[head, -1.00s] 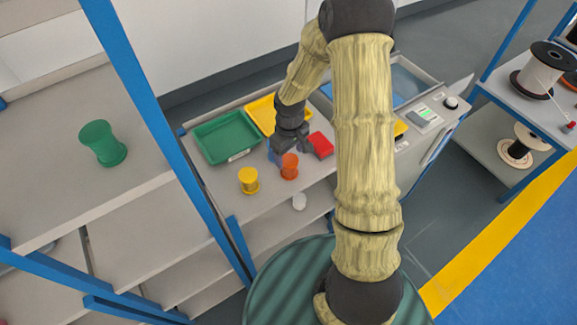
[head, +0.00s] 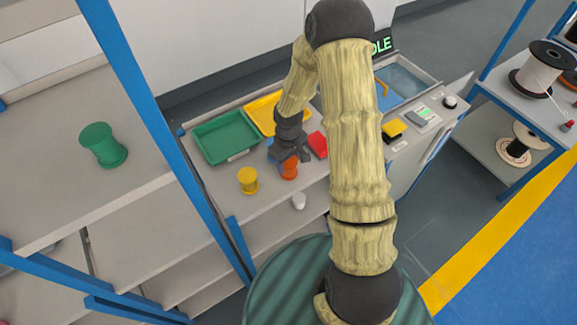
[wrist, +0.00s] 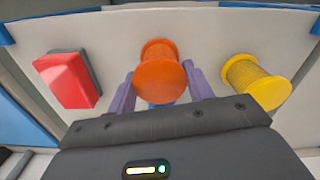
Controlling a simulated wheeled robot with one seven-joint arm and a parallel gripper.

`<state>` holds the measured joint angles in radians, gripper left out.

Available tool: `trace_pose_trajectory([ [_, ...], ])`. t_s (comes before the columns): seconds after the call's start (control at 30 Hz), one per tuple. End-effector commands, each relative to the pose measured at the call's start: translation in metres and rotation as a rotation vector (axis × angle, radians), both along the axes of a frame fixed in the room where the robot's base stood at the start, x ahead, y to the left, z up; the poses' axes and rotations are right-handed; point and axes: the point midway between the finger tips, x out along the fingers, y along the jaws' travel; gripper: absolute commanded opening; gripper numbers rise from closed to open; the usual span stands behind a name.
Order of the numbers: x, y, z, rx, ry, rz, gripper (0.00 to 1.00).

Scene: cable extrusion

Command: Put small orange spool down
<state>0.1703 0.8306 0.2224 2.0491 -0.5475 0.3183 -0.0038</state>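The small orange spool (head: 289,171) stands on the table top, to the right of the yellow spool (head: 248,180). My gripper (head: 289,159) is low over the orange spool, and its fingers cover part of the spool's upper end in the head view. In the wrist view the orange spool (wrist: 161,75) lies between the two purple fingers (wrist: 160,86), one on each side. The fingers look spread, with narrow gaps beside the spool; any light contact is hard to tell. The yellow spool (wrist: 256,82) is apart, on the right there.
A red box (head: 318,144) is close beside my gripper. A green tray (head: 226,137) and a yellow tray (head: 258,108) lie behind. A green spool (head: 103,146) stands on the left shelf, beyond a blue post.

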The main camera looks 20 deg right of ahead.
Motion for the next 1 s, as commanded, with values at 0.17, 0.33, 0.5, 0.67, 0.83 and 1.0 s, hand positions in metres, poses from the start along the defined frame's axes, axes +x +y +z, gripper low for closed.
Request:
trace_pose_trajectory([
  [0.17,0.000,0.000,0.000,0.000,0.000,0.001,0.22],
  [0.33,0.000,0.000,0.001,0.000,-0.001,0.001,0.22],
  [0.5,0.001,0.001,0.013,0.000,-0.004,0.002,0.22],
  [0.67,0.001,0.001,0.040,0.000,-0.006,0.001,0.22],
  [0.83,0.001,0.000,0.075,-0.001,-0.005,0.001,0.22],
  [1.0,0.001,0.000,0.096,-0.001,-0.003,0.001,0.22],
])
